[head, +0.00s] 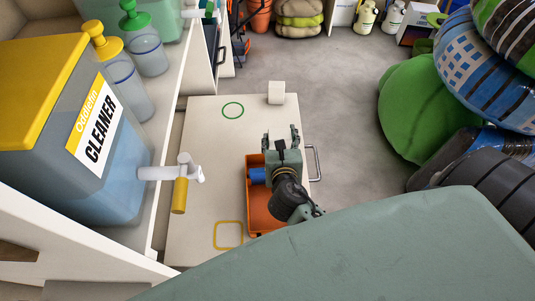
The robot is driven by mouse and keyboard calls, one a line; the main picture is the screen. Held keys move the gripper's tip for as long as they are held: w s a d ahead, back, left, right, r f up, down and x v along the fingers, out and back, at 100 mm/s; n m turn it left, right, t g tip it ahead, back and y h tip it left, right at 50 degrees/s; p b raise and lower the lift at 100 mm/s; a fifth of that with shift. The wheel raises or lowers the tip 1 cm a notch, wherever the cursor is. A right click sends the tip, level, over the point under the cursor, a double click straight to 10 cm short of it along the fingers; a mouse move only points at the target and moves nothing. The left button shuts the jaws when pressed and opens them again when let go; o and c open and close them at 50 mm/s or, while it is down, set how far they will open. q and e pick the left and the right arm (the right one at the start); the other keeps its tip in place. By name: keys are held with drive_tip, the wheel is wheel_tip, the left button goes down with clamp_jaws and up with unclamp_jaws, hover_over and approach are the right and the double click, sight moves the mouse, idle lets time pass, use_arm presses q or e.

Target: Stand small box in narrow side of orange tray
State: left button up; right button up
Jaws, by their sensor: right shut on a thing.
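The orange tray (258,215) lies on the pale cabinet top, right of its middle. My right gripper (281,142) is over the tray's far end and covers part of it. A small blue box (257,175) shows at the gripper's left, inside the tray's outline. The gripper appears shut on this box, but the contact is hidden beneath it. I cannot tell whether the box touches the tray floor or how upright it is. My left gripper is not in view.
A white block (276,92) stands at the cabinet top's far edge. A white tap (180,173) on the cleaner tank (120,170) juts in from the left. A handle (315,163) sticks out right.

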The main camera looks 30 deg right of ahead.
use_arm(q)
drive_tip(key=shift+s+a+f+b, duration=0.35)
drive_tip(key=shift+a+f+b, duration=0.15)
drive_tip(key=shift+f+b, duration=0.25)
use_arm(e)
drive_tip(key=w+a+f, duration=0.1)
drive_tip(key=a+f, duration=0.2)
drive_tip(key=f, duration=0.3)
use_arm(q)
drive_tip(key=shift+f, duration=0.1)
use_arm(e)
drive_tip(key=shift+a, duration=0.1)
